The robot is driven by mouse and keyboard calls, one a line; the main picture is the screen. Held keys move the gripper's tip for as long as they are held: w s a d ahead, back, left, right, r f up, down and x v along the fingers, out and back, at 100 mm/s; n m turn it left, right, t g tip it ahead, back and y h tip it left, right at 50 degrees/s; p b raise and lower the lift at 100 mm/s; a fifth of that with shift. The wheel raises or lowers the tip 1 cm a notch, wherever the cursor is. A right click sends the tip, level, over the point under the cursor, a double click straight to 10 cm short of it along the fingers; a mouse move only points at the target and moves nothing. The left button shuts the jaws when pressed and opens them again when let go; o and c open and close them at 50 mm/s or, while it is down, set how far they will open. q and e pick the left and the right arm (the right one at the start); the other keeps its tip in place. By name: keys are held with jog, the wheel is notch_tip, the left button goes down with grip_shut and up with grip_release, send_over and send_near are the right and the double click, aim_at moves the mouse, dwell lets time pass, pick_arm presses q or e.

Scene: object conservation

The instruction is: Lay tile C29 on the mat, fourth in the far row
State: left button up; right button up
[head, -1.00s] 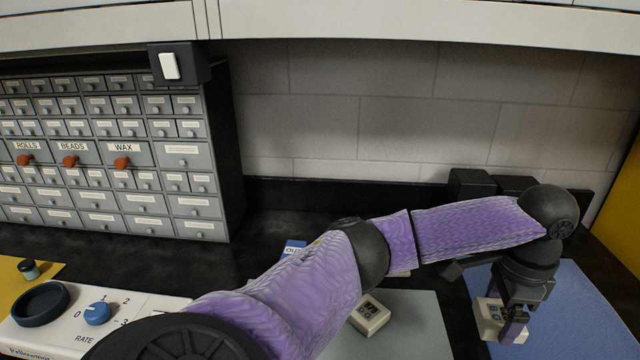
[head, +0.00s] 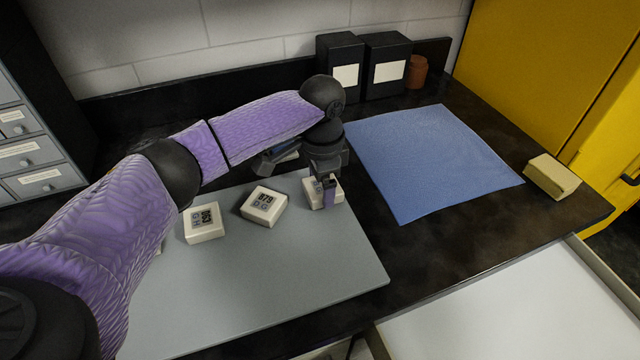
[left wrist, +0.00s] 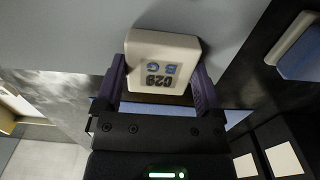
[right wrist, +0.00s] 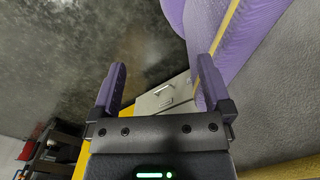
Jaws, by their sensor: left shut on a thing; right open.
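Tile C29 (left wrist: 163,62), a cream block with a dark printed code, is between the fingers of my left gripper (left wrist: 160,90). In the head view my left gripper (head: 327,190) is shut on this tile (head: 313,195) at the far right corner of the grey mat (head: 270,280). I cannot tell whether the tile touches the mat. My left arm hides the mat's left part. My right gripper (right wrist: 160,90) is open and empty, outside the head view.
A blue cloth (head: 430,160) lies bare right of the mat. Black boxes (head: 340,70) and a brown jar (head: 416,72) stand behind it. A yellowish block (head: 551,176) sits at the right. A partly hidden blue-and-white item (head: 275,160) lies behind the mat.

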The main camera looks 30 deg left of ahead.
aim_at(321, 186)
pick_arm(q)
jog(key=o, duration=1.1)
pick_arm(e)
jog(key=shift+s+d, duration=0.1)
jog(key=shift+s, duration=0.1)
pick_arm(q)
notch_tip(321, 186, up, 12)
jog(key=p, duration=0.4)
jog(key=shift+r+p, duration=0.1)
jog(key=shift+p, duration=0.25)
pick_arm(e)
jog(key=r, duration=0.1)
jog(key=w+a+r, duration=0.1)
jog(key=r, duration=0.1)
jog(key=w+r, duration=0.1)
jog(key=shift+a+r, duration=0.2)
jog(key=shift+a, duration=0.2)
